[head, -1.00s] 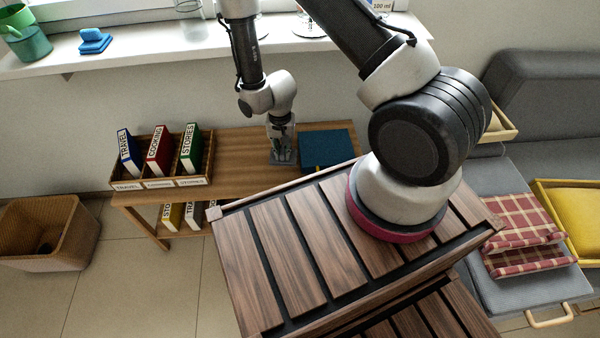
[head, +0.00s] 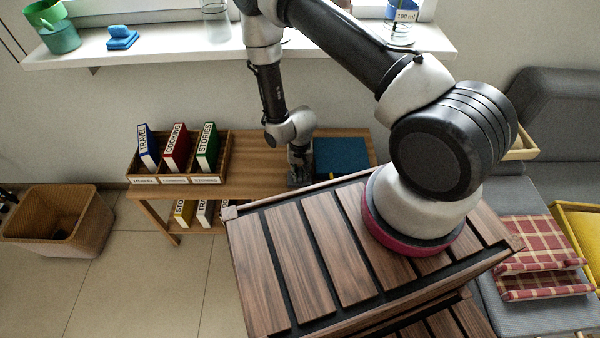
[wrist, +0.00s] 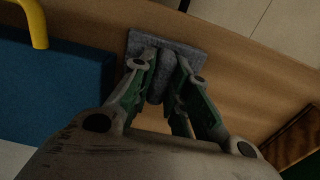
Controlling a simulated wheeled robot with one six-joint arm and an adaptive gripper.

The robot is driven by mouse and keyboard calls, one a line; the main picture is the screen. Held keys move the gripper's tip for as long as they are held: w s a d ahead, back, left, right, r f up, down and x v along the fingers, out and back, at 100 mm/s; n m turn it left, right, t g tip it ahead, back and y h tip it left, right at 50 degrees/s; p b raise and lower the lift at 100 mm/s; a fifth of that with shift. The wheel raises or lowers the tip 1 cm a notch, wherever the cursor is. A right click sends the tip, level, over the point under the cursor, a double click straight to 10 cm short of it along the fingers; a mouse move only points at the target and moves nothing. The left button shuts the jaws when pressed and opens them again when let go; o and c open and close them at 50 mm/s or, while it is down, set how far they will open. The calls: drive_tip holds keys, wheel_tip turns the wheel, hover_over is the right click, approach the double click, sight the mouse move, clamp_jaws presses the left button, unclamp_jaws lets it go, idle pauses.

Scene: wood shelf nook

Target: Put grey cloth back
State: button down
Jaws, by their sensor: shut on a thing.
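The grey cloth (wrist: 165,50) is a flat, squarish piece pinched between my fingertips in the wrist view. It is over the wooden bench top, and I cannot tell whether it touches the wood. My gripper (wrist: 166,85) is shut on the cloth's middle. In the head view my gripper (head: 299,176) is at the bench, just left of a dark blue box. The cloth is hard to make out there, partly hidden by the gripper and the slatted top in front.
The wooden bench (head: 255,165) holds a book rack (head: 180,170) on the left and the blue box (head: 340,155) on the right. My wrist view shows the blue box (wrist: 60,90) with a yellow handle (wrist: 36,22). A wicker basket (head: 60,220) stands left. Bare wood lies between rack and gripper.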

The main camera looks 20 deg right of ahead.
sight(300, 172)
drive_tip(key=shift+f, duration=0.15)
drive_tip(key=c, duration=1.4)
unclamp_jaws()
drive_tip(key=shift+o, duration=0.2)
wheel_tip(300, 172, up, 12)
